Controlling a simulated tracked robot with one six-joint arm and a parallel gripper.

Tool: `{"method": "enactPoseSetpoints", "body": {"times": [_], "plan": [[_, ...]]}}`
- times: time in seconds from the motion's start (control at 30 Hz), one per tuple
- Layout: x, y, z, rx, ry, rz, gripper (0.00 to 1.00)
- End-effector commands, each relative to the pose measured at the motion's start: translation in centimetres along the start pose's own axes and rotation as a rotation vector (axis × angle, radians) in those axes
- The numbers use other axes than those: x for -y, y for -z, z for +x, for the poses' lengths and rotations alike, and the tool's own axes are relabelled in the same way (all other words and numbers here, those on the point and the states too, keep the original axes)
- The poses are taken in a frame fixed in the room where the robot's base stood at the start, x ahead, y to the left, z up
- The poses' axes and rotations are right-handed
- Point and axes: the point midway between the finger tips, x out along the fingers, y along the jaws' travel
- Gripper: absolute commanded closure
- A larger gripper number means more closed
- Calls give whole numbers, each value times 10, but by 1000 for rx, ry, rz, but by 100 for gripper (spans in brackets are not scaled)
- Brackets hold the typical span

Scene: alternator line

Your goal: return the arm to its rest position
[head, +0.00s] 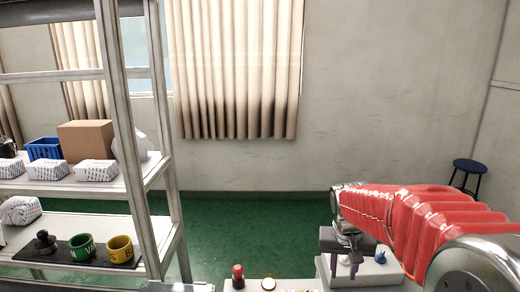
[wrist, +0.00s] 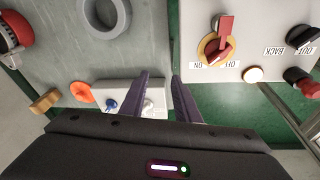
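My gripper (head: 344,272) is at the lower right in the head view, at the end of my red-sleeved arm, with its fingers pointing down. In the wrist view my gripper (wrist: 159,78) shows two purple fingers standing apart with nothing held between them. The blue knob also shows right of the gripper in the head view (head: 380,257).
A white panel with a red switch on a yellow ring (wrist: 219,42) lies right of the fingers. A grey ring (wrist: 103,14) and an orange disc (wrist: 82,92) are at left. A shelf (head: 135,150) with boxes and cups stands left; a stool (head: 469,170) stands far right. Green floor (head: 250,230) between is clear.

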Motion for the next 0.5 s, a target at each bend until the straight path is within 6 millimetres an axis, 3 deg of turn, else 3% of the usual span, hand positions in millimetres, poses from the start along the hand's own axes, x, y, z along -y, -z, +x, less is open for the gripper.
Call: {"method": "enactPoseSetpoints", "body": {"times": [0.5], "plan": [[2, -86, -42, -28, 59, -125, 71]]}}
